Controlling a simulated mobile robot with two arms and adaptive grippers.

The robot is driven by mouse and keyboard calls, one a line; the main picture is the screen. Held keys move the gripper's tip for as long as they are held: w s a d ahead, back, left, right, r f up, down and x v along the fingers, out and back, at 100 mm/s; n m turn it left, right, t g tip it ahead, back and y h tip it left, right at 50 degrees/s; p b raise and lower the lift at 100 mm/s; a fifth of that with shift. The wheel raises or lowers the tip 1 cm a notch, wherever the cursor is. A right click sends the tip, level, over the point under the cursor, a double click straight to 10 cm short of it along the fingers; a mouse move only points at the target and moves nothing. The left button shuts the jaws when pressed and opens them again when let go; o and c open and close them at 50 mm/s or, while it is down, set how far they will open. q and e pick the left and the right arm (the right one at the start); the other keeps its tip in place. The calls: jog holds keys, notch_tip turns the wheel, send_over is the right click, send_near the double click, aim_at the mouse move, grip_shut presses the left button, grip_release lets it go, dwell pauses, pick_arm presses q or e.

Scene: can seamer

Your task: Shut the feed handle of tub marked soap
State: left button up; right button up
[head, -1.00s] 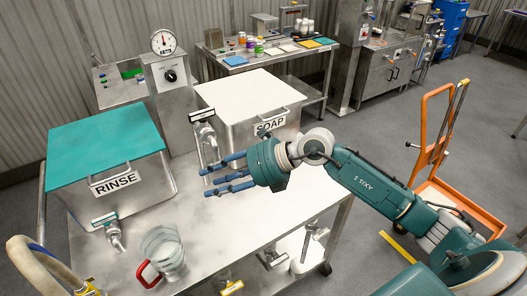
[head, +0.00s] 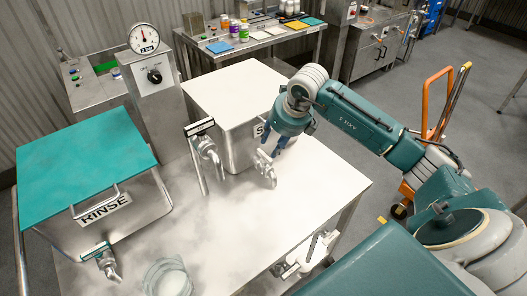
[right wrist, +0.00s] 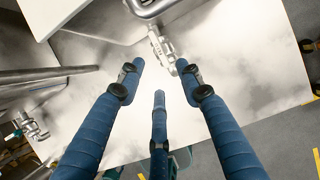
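The soap tub (head: 222,135) is a steel box with a white lid (head: 240,88). Its label (head: 259,129) is mostly hidden behind my right gripper. A metal tap (head: 268,176) stands out at the tub's front right; it also shows beyond the fingertips in the right wrist view (right wrist: 160,42). My right gripper (head: 272,150) points down just above this tap. Its blue fingers are spread and empty in the right wrist view (right wrist: 158,80). Whether a finger touches the tap is unclear, and its handle position cannot be told. My left gripper is out of view.
A second tap with a dark plate (head: 200,127) stands left of the soap tub. The rinse tub (head: 150,205) has a teal lid and its own tap (head: 103,258). A clear jug (head: 167,278) is at the bottom edge. The steel table (head: 325,180) is clear on the right.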

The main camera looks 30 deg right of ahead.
jog(key=p, duration=0.1)
send_over(266, 158)
jog(key=s, duration=0.2)
notch_tip(266, 158, down, 4)
jog(key=f, duration=0.1)
jog(key=shift+p+x, duration=0.45)
jog(key=shift+x, duration=0.75)
jog(key=shift+w+d+f, duration=0.1)
jog(key=shift+w+f, duration=0.3)
jog(key=shift+f, duration=0.25)
jog(key=shift+c, duration=0.5)
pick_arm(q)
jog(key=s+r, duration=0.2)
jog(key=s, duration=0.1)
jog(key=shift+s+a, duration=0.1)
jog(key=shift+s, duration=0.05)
pick_arm(e)
grip_shut()
